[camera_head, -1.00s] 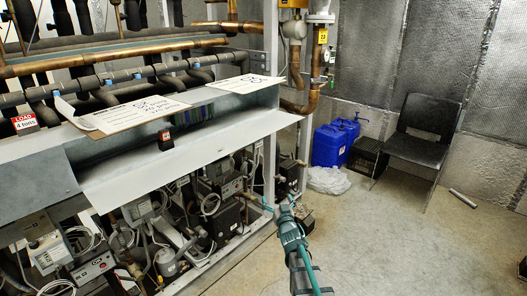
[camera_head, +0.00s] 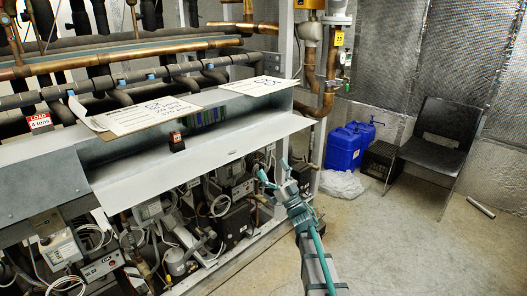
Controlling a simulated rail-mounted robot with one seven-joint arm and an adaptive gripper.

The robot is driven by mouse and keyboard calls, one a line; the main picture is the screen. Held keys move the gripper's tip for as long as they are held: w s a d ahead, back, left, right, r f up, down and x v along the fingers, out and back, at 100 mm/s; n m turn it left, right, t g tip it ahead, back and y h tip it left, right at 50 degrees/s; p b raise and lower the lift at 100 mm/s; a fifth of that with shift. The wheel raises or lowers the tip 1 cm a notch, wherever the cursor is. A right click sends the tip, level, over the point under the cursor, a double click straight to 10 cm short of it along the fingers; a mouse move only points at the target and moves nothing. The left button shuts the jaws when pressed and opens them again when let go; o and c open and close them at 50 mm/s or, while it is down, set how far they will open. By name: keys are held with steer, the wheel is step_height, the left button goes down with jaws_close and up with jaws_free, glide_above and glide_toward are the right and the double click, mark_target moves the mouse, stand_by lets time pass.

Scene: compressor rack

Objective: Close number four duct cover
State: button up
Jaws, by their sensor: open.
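A long pale duct cover (camera_head: 205,165) stands open on the front of the grey duct (camera_head: 45,180). It slopes outward and down over the compressors, and the duct's inside shows behind it. A small black tag with a red top (camera_head: 177,143) is at the duct opening's lower edge. I cannot read a number four on it. My gripper (camera_head: 273,169) is open and empty, with its fingers pointing up and toward the rack. It appears below the right part of the cover's front edge. I cannot tell if they touch.
Paper sheets (camera_head: 150,113) lie on top of the duct, with copper pipes (camera_head: 140,58) behind. Compressors and wiring (camera_head: 165,235) fill the space below the cover. Blue containers (camera_head: 345,148), a plastic bag (camera_head: 342,184) and a black chair (camera_head: 430,140) stand right. The floor (camera_head: 410,240) is mostly clear.

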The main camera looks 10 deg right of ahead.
mark_target(261, 147)
steer(key=p+x, duration=0.1)
steer(key=x, duration=0.5)
steer(key=shift+w+r, duration=0.1)
steer(key=shift+w, duration=0.05)
